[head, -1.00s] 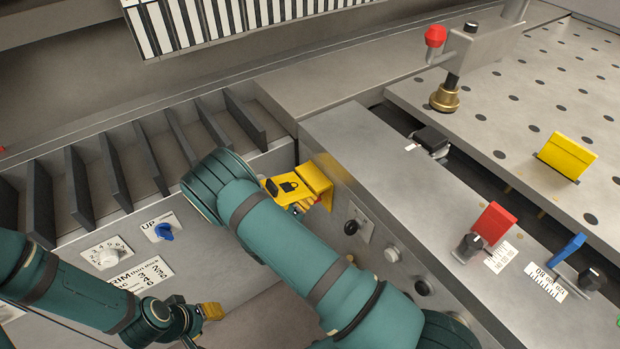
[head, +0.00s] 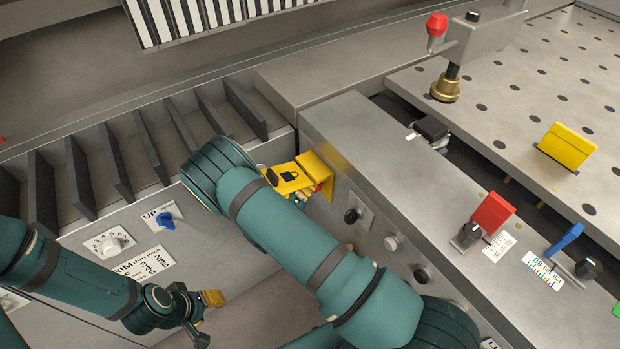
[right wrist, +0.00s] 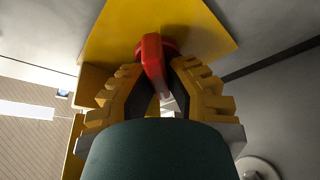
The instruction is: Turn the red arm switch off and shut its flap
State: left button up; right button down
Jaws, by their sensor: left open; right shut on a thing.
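The yellow flap (head: 287,180) with a padlock symbol sticks out from its yellow housing (head: 315,174) on the machine's side wall in the head view. My right gripper (right wrist: 157,82) is shut on the switch's red handle, with ridged yellow fingers on both sides. In the head view that gripper is mostly hidden behind my right arm and the flap. My left gripper (head: 205,318) is open and empty, low at the left, well away from the switch.
A blue knob (head: 166,220) and a white dial (head: 113,243) sit on the left panel. A black knob (head: 352,215) is right of the housing. A red block (head: 492,211) and a yellow block (head: 566,146) stand on the machine top.

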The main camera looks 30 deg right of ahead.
jog(key=n+y+p, duration=0.1)
jog(key=n, duration=0.1)
jog(key=n+p, duration=0.1)
jog(key=n, duration=0.2)
jog(key=shift+w+r+t+y, duration=0.1)
jog(key=shift+t+y, duration=0.2)
jog(key=shift+y, duration=0.1)
jog(key=shift+n+y+p, duration=0.5)
jog(key=shift+n, duration=1)
jog(key=shift+f+g, duration=0.2)
jog(key=shift+g, duration=0.2)
jog(key=c, duration=1)
grip_release()
jog(key=shift+d+f, duration=0.1)
